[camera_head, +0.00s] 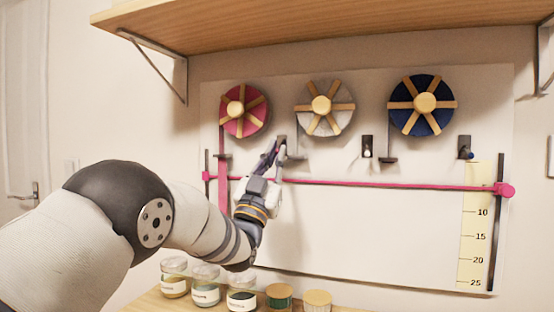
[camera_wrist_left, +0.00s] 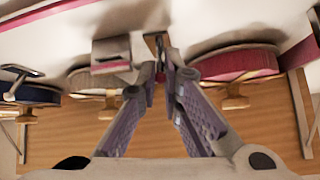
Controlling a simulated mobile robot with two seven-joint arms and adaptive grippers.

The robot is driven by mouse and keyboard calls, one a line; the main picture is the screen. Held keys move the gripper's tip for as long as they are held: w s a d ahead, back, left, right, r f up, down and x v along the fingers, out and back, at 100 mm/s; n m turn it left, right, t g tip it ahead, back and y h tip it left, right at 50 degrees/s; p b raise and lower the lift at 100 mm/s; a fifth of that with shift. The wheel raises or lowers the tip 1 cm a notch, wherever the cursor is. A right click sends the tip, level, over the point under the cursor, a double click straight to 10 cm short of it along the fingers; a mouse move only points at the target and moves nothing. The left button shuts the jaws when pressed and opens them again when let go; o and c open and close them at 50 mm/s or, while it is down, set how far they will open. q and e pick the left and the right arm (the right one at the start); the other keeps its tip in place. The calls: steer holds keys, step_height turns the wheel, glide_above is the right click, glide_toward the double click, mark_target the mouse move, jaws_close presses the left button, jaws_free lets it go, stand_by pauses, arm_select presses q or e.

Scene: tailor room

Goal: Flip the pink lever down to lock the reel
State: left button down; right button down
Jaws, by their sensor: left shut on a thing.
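The pink reel (camera_head: 244,111) with wooden spokes hangs on the white wall board at left; it also shows at the right of the wrist view (camera_wrist_left: 240,64). My left gripper (camera_head: 275,150) is at the board, just below and right of this reel. Its fingers (camera_wrist_left: 163,78) are shut on a small pink-red piece, the pink lever (camera_wrist_left: 160,76), in front of a dark wall mount (camera_wrist_left: 154,42). In the head view the fingers hide the lever, so its exact tilt cannot be told. My right gripper is not in view.
A grey reel (camera_head: 324,122) and a blue reel (camera_head: 422,119) hang to the right, with a white lever (camera_head: 367,150) and a dark blue lever (camera_head: 464,153). A pink horizontal bar (camera_head: 390,185) crosses below. A wooden shelf (camera_head: 330,25) overhangs; jars (camera_head: 206,290) stand below.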

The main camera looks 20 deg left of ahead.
arm_select(q)
steer(key=shift+w+f+t, duration=0.15)
steer(key=shift+f+t, duration=0.05)
steer(key=shift+t, duration=0.1)
steer(key=shift+r, duration=0.1)
steer(key=c, duration=1.8)
jaws_free()
steer(key=shift+w+a, duration=0.1)
steer(key=v, duration=0.8)
